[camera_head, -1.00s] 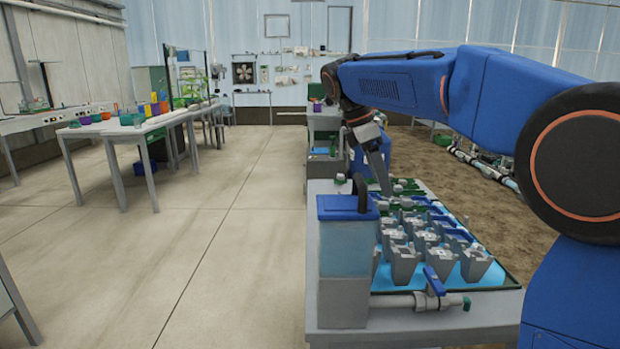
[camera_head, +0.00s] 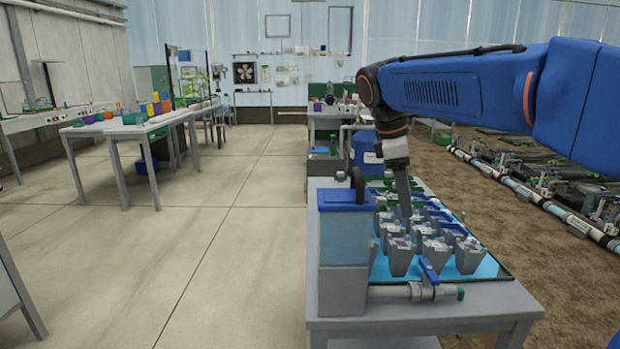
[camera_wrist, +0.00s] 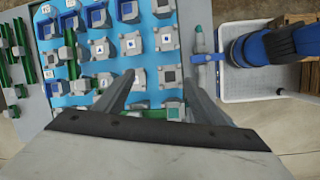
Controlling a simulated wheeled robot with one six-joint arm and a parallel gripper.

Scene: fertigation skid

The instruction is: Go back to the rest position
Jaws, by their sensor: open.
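My gripper (camera_head: 404,212) points down over the tray of grey pots on the skid table, near the pots in the middle of the tray. In the wrist view my gripper (camera_wrist: 160,92) shows its two fingers spread apart with nothing between them. Grey pots (camera_wrist: 132,45) stand in rows on the blue tray (camera_wrist: 88,103) below the fingers. In the head view the grey pots (camera_head: 434,250) stand on the blue tray (camera_head: 490,268). Whether the fingertips touch any pot I cannot tell.
A clear tank with a blue lid (camera_head: 345,240) stands at the table's front left. A pipe with a blue-handled valve (camera_head: 428,283) runs along the front. A blue barrel (camera_head: 365,152) stands behind the table. The floor (camera_head: 220,230) to the left is clear.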

